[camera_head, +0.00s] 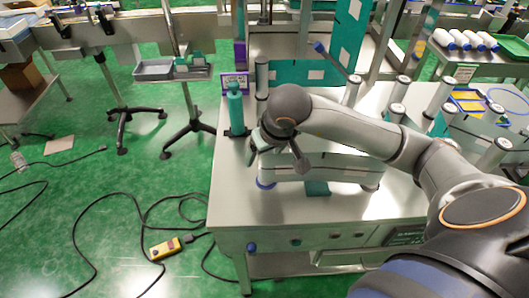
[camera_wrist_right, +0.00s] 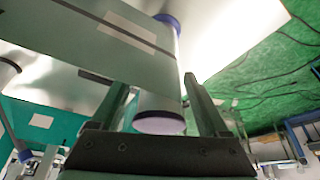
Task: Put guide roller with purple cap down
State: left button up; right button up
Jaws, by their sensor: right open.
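The guide roller with the purple cap (camera_wrist_right: 160,126) shows in the right wrist view as a pale cylinder, its cap towards the camera and a blue ring at its far end. In the head view its blue foot (camera_head: 265,184) rests on the metal table (camera_head: 235,205) near the left edge; its upper part is hidden by my right arm. My right gripper (camera_head: 258,145) is open around the upper part of the roller, with one finger on each side in the wrist view (camera_wrist_right: 160,95). My left gripper is not in view.
A grey-green film band (camera_head: 335,165) runs right from the roller. A teal bottle-like thing (camera_head: 235,108) stands behind on the left. Several white-topped rollers (camera_head: 396,112) stand to the right. The table's front left area is clear. A yellow pendant (camera_head: 165,248) lies on the green floor.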

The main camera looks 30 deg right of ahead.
jog(key=v, duration=1.2)
jog(key=shift+p, duration=0.45)
